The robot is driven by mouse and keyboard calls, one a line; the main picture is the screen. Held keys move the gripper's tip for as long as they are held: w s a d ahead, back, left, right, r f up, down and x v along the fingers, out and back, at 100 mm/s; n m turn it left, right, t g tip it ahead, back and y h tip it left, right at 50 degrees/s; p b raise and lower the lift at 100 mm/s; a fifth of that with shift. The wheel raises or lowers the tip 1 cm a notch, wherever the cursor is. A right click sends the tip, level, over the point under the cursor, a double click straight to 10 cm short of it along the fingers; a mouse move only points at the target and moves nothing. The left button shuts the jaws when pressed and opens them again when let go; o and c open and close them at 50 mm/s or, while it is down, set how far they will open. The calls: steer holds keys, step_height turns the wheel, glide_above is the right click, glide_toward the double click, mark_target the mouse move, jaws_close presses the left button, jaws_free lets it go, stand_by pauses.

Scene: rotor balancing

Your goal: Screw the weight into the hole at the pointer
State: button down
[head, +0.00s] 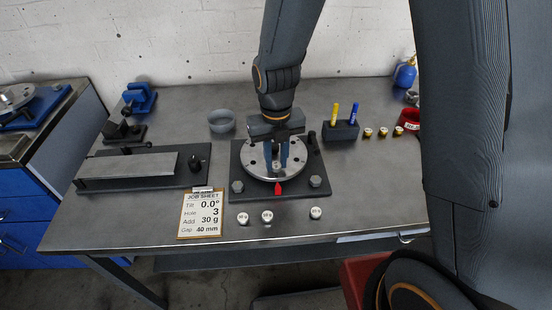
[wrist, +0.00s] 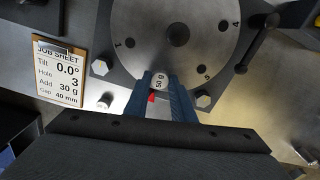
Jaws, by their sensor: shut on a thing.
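The round steel rotor disc (head: 255,160) lies on a dark base plate, with the red pointer (head: 278,189) at its front edge. My gripper (head: 276,166) points down over the front of the disc. In the wrist view its blue fingers (wrist: 160,84) are shut on a small silver weight (wrist: 159,81), whose sideways gram label is hard to read. The red pointer (wrist: 152,97) shows just below the weight. Holes marked 1, 4 and 5 are visible on the disc (wrist: 165,62). The hole under the weight is hidden, and I cannot tell whether the weight is seated.
The job sheet (head: 202,214) reads hole 3, add 30 g. Several weights (head: 267,216) stand along the table front. A pen block (head: 341,131), brass pieces (head: 383,132), a grey bowl (head: 222,121) and a flat block fixture (head: 130,167) surround the base.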

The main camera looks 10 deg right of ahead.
steer(key=shift+f, duration=0.1)
steer(key=m+p, duration=0.1)
steer(key=m, duration=0.2)
steer(key=shift+m, duration=0.4)
steer(key=m+p, duration=0.1)
steer(key=m, duration=0.2)
steer(key=shift+m, duration=0.3)
steer(key=m+p, duration=0.2)
steer(key=m, duration=0.4)
steer(key=m+p, duration=0.1)
steer(key=m, duration=0.4)
steer(key=shift+f, duration=0.1)
steer(key=shift+p, duration=0.3)
